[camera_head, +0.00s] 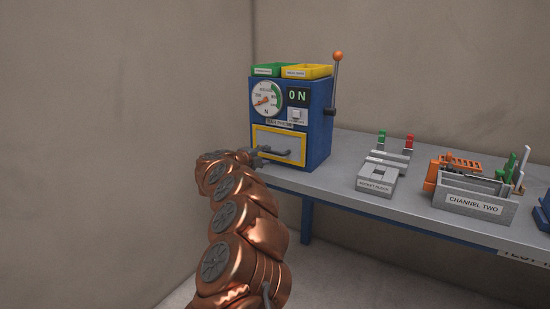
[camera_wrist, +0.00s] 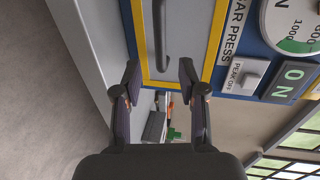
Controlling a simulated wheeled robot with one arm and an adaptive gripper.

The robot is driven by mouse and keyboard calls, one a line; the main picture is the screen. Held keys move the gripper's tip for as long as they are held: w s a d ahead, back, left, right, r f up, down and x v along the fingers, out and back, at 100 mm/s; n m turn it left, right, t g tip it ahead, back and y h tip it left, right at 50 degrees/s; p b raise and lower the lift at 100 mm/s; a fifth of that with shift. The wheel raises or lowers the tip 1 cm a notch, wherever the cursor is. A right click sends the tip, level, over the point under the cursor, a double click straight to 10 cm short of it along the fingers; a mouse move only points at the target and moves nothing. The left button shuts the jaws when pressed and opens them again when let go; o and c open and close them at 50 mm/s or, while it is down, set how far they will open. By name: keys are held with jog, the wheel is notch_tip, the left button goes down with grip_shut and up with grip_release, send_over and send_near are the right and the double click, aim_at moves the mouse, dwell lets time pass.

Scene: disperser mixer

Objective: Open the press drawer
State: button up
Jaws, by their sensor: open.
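The blue press (camera_head: 319,141) stands at the left end of the bench. Its drawer (camera_head: 297,141) has a pale front with a yellow frame and looks closed. The grey bar handle (camera_head: 282,151) runs across the drawer front. My gripper (camera_head: 257,151) is at the handle's left end in the head view, partly hidden by my arm. In the wrist view the handle (camera_wrist: 161,35) runs down from the top edge. My gripper (camera_wrist: 160,78) is open there, its fingertips to either side of the handle's lower end. I cannot tell whether they touch it.
The press has a dial (camera_head: 266,99), an ON display (camera_head: 298,96) and an orange-knobbed lever (camera_head: 336,80) on its right side. Green (camera_head: 267,70) and yellow (camera_head: 306,71) trays sit on top. A grey block (camera_head: 376,181) and a Channel Two bin (camera_head: 474,207) stand further right.

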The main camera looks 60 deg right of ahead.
aim_at(274, 153)
jog(key=shift+p+x, duration=0.6)
jog(key=shift+x, duration=3.25)
jog(key=shift+c, duration=0.2)
grip_shut()
